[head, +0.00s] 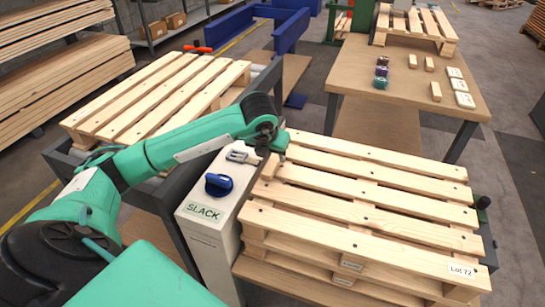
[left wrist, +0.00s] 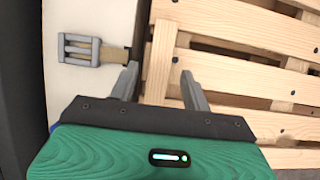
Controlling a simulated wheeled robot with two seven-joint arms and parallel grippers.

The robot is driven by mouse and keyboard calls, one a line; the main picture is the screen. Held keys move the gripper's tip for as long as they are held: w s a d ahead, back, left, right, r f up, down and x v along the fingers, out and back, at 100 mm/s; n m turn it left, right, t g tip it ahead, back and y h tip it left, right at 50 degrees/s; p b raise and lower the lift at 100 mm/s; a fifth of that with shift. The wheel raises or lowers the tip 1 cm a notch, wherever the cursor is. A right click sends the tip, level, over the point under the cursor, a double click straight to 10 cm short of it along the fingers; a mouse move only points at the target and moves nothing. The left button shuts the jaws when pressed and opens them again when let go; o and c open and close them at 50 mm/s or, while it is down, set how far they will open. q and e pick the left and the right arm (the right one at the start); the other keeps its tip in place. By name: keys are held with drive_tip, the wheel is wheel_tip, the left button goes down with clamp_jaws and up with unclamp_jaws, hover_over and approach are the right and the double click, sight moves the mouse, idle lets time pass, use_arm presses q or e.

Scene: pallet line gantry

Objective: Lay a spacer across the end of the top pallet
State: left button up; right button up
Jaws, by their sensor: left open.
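The top pallet (head: 385,195) is pale slatted wood on a stack at the right in the head view; its boards also show in the left wrist view (left wrist: 240,78). A short pale wooden strip (left wrist: 160,58), apparently a spacer, runs crosswise at the pallet's left end. My left gripper (head: 276,150) is at that end, over the pallet's corner region. In the left wrist view my left gripper (left wrist: 162,86) is open, with its fingers on either side of the strip's near end. My right gripper is not in view.
Another pallet (head: 150,95) lies further left.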

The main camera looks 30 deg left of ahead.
use_arm(q)
drive_tip(key=v, duration=0.8)
drive_tip(key=shift+s+r+p, duration=0.2)
drive_tip(key=shift+r+p, duration=0.15)
drive_tip(key=shift+r, duration=0.05)
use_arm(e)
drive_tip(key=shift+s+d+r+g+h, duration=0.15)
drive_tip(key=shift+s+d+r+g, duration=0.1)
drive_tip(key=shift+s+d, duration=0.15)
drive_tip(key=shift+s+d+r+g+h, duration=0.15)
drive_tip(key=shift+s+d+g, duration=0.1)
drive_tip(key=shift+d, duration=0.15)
